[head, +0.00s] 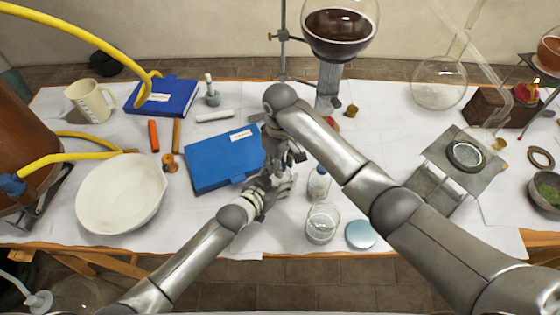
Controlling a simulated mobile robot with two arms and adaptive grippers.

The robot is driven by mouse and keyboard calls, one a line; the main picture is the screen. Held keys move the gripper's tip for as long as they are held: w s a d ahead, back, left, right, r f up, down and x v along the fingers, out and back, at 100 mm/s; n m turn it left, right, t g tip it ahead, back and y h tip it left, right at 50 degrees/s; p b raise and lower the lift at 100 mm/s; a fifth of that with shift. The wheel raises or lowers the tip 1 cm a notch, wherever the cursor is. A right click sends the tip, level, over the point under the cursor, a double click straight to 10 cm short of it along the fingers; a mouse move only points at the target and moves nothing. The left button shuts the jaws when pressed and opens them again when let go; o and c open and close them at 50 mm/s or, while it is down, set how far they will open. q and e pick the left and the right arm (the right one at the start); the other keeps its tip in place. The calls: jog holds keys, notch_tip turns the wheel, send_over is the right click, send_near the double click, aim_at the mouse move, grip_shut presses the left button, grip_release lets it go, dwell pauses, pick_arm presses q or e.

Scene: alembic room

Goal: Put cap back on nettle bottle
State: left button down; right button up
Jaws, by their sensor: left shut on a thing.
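My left gripper (280,184) is low over the table, right of the blue folder. It is shut on a small pale thing, mostly hidden by the fingers, and I cannot tell whether it is a bottle or a cap. My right gripper (291,156) points down just above and beside it, and its fingers are too small and overlapped to read. A small brown cap-like piece (352,110) lies farther back.
A glass jar (322,224) and a round blue-grey lid (361,234) are near the front edge. The blue folder (214,160) and white bowl (122,193) lie left. A large flask of dark liquid (339,32) stands behind. A metal stand (447,178) is at right.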

jog(key=o, duration=0.3)
jog(key=shift+r, duration=2.25)
jog(key=shift+r, duration=0.1)
jog(key=shift+c, duration=0.2)
jog(key=shift+w+r+n, duration=0.2)
jog(key=shift+r+n, duration=0.7)
jog(key=shift+s+r+n, duration=0.2)
jog(key=shift+r+n, duration=0.55)
jog(key=shift+n, duration=0.25)
